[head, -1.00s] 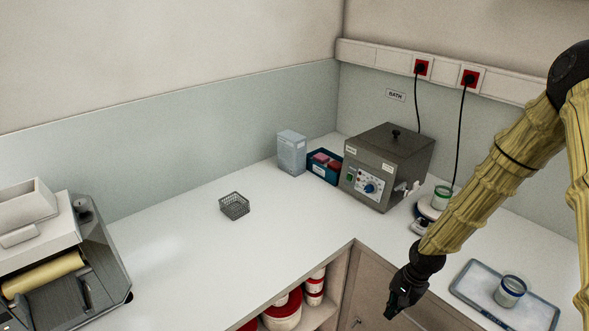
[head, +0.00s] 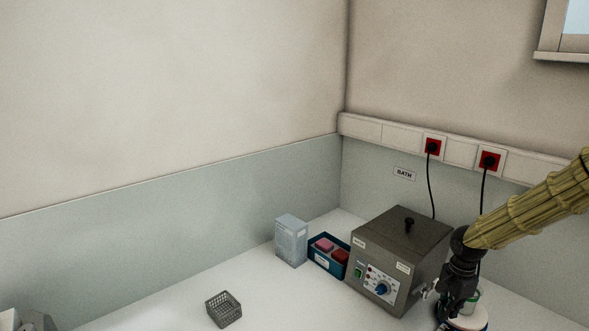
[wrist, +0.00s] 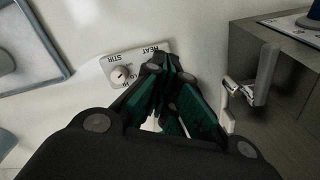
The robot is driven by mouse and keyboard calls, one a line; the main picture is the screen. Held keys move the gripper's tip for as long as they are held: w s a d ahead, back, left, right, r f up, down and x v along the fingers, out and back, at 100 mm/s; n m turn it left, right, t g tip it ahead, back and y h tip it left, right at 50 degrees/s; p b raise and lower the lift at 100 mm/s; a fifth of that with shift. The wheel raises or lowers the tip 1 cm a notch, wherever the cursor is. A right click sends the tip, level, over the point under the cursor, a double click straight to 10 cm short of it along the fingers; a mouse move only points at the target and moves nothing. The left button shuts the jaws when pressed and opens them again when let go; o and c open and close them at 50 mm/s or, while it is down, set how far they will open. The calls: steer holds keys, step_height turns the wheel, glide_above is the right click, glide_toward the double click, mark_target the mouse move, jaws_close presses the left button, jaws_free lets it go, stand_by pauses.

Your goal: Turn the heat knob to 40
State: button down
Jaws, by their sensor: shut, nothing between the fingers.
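My gripper (head: 445,318) is shut and empty, pointing down over the stirrer, just right of the steel bath. In the wrist view its green-padded fingers (wrist: 165,120) come together over the white control plate (wrist: 137,62), marked HEAT and STIR, upside down. A pale round knob (wrist: 119,75) shows by the STIR word. The heat knob is hidden behind my fingers, by the HEAT word; I cannot tell its setting or whether I touch it.
The bath (head: 398,250) has a blue knob (head: 381,290) on its front panel. Its tap (wrist: 262,75) stands close right of my fingers in the wrist view. A blue box (head: 324,262), a carton (head: 291,241) and a wire basket (head: 224,309) stand left of the bath.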

mark_target(445, 330)
steer(key=shift+s+a+f+b, duration=0.1)
steer(key=shift+s+f+b, duration=0.15)
steer(key=shift+s+b, duration=0.55)
steer(key=shift+s+f, duration=0.25)
steer(key=w+f, duration=0.1)
steer(key=w+f+b, duration=0.1)
steer(key=f, duration=0.1)
steer(key=shift+f, duration=0.25)
steer(key=shift+s+f+b, duration=0.4)
steer(key=shift+s+b, duration=0.05)
steer(key=shift+b, duration=0.15)
steer(key=shift+s+f, duration=0.1)
steer(key=shift+f, duration=0.25)
steer(key=shift+s, duration=0.1)
